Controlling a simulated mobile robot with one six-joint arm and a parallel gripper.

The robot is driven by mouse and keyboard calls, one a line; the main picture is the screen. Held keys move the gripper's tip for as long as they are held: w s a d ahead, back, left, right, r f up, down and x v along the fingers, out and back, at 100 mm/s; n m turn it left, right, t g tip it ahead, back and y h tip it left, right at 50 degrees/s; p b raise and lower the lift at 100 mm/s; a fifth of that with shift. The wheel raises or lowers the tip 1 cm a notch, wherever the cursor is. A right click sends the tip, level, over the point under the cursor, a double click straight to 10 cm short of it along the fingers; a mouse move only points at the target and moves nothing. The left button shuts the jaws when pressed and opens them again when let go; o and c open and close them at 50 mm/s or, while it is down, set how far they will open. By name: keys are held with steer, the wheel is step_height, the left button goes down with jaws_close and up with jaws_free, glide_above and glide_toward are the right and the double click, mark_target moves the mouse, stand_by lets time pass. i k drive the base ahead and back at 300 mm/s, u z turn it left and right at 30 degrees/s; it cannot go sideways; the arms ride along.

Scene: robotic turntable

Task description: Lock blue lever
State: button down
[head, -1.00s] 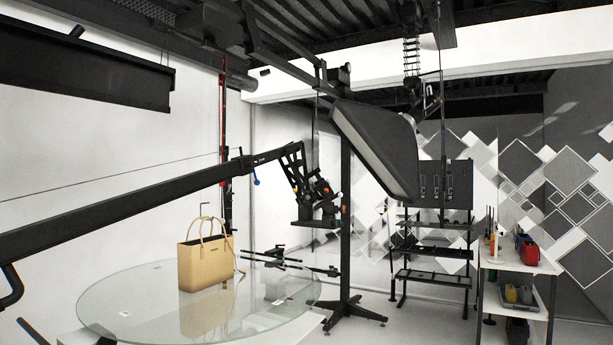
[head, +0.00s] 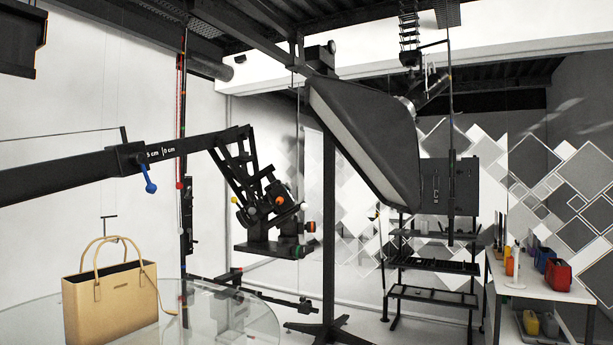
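The blue lever (head: 150,186) hangs from the black boom arm (head: 70,178) at the left of the head view. It has a ball end and points down and slightly right, below the collar with the "cm" marks. The boom carries a black camera mount (head: 268,205) with orange, white and yellow knobs at its right end. My gripper is not in view. I cannot tell from this angle whether the lever is locked.
A tan handbag (head: 110,305) stands on the round glass turntable (head: 235,315) below the boom. A large softbox (head: 365,140) on a black stand is at centre. A white shelf table (head: 550,290) with red and yellow containers is at right.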

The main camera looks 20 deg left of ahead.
mark_target(139, 158)
steer(key=u, duration=0.4)
steer(key=i, duration=1.35)
steer(key=u, duration=1.3)
steer(key=i, duration=0.4)
steer(key=u, duration=0.05)
steer(key=k, duration=0.9)
steer(key=u, duration=0.15)
steer(key=i, duration=0.9)
steer(key=z, duration=0.05)
